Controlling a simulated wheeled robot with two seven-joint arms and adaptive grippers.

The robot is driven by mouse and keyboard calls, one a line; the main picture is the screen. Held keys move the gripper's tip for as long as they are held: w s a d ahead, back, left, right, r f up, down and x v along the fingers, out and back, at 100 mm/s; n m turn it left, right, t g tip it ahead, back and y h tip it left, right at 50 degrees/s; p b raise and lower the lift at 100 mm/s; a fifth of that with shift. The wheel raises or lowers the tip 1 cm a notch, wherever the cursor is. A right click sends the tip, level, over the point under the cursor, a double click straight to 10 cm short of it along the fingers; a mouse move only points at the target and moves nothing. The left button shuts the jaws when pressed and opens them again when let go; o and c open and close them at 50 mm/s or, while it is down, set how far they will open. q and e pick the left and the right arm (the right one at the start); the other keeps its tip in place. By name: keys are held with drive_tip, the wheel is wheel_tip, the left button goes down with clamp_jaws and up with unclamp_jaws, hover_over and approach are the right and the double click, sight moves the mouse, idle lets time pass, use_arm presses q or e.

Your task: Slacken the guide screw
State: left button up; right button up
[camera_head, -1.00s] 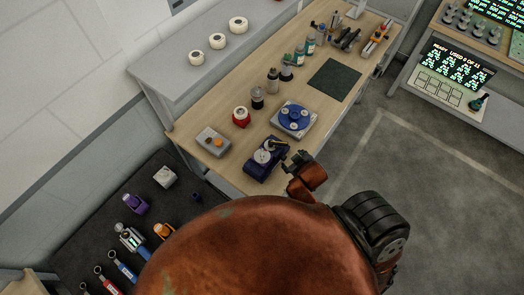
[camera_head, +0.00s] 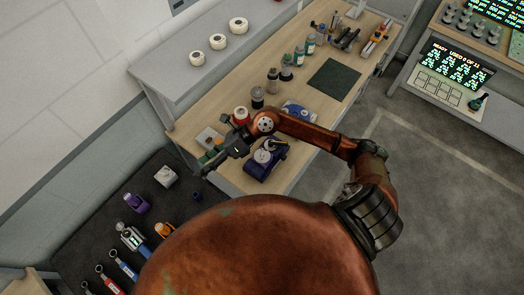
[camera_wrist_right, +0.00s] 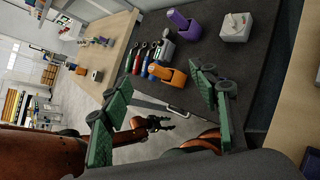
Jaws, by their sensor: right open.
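No guide screw can be made out at this size. A purple device (camera_head: 257,173) with a pale round top and a yellow-and-black lever sits near the wooden bench's front edge. A blue device with a pale base (camera_head: 301,109) stands behind it, partly hidden by my right arm. My right gripper (camera_head: 207,163) is open and empty, left of the purple device near the bench's left end. Its green fingers (camera_wrist_right: 165,82) are spread wide in the right wrist view. A dark gripper (camera_wrist_right: 160,123) on an orange arm, apparently my left, shows there small; its jaws are unclear.
A dark bench (camera_head: 95,215) on the left holds a purple tool (camera_head: 136,203), a white block (camera_head: 165,176), an orange tool (camera_head: 164,230) and several wrenches. A green mat (camera_head: 334,80) lies clear.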

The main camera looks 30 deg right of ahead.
drive_tip(key=d+f+n+g+h, duration=0.1)
drive_tip(key=d+f+n+h, duration=0.1)
drive_tip(key=d+f+h, duration=0.7)
drive_tip(key=h, duration=0.3)
hover_over(262, 153)
drive_tip(key=shift+g, duration=0.3)
drive_tip(key=shift+d+f+p, duration=0.15)
drive_tip(key=shift+f+p, duration=0.15)
drive_tip(key=shift+f, duration=0.1)
wheel_tip(262, 153, down, 7)
drive_tip(key=shift+r+p, duration=0.15)
drive_tip(key=shift+p, duration=0.65)
drive_tip(key=c, duration=1.2)
drive_tip(key=shift+o, duration=0.2)
drive_tip(key=shift+n, duration=0.3)
